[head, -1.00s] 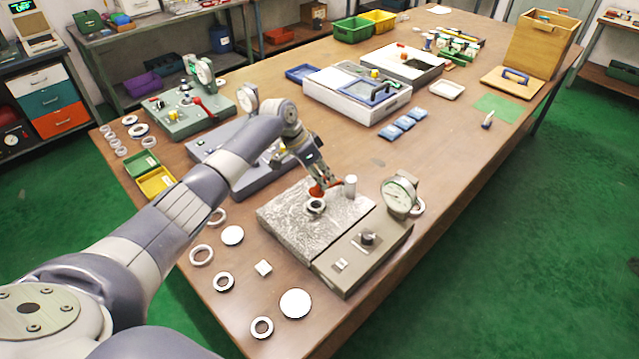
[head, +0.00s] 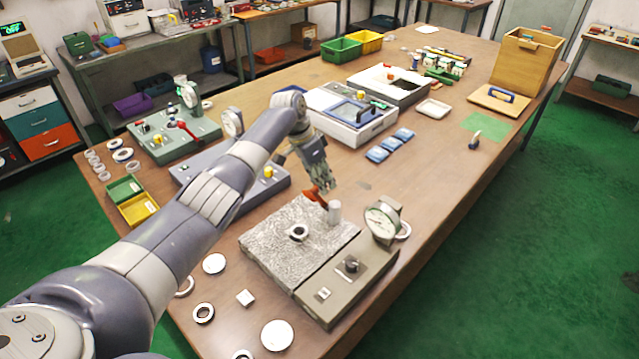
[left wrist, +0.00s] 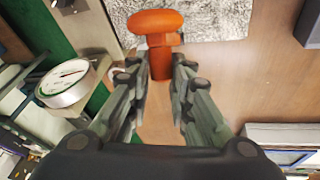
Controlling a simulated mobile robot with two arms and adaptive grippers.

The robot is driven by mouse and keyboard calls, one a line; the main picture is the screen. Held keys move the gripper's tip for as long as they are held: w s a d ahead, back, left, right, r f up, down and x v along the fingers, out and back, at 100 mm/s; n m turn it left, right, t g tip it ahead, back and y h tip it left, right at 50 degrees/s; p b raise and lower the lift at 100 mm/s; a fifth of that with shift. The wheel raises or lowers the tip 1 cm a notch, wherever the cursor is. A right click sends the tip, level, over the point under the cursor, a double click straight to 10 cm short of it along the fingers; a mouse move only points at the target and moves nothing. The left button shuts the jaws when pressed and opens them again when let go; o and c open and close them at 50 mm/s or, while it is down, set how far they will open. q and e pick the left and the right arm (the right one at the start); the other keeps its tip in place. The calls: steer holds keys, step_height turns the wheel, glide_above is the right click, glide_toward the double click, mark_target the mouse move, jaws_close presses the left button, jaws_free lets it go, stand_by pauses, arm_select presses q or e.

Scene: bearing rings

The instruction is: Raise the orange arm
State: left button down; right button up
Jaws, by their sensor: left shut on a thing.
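The orange arm (head: 318,198) belongs to the grey gauge fixture with a speckled stone plate (head: 270,247). It stands tilted up beside a short metal post (head: 334,212), clear of the plate. My left gripper (head: 316,183) is shut on it. In the left wrist view the orange arm (left wrist: 155,25) shows a rounded bar on a stem, and the stem runs between the fingers of my left gripper (left wrist: 160,66). A dark-rimmed ring (head: 298,232) lies on the plate below, apart from the arm. My right gripper is not in view.
A dial gauge (head: 383,223) stands at the fixture's right; it also shows in the left wrist view (left wrist: 66,83). Loose rings and discs (head: 277,335) lie in front on the table. A blue-grey device (head: 270,190) stands behind my arm.

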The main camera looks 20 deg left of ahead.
arm_select(q)
steer(key=shift+w+d+f, duration=0.1)
steer(key=shift+w+d, duration=0.1)
steer(key=shift+w, duration=0.1)
stand_by(0.4)
steer(key=c, duration=1.5)
jaws_free()
steer(key=shift+f, duration=0.1)
steer(key=shift+w+f, duration=0.2)
steer(key=shift+w, duration=0.15)
steer(key=shift+s+a+r, duration=0.15)
steer(key=shift+s+r, duration=0.05)
steer(key=shift+r, duration=0.2)
steer(key=v, duration=1.1)
steer(key=shift+w+r, duration=0.1)
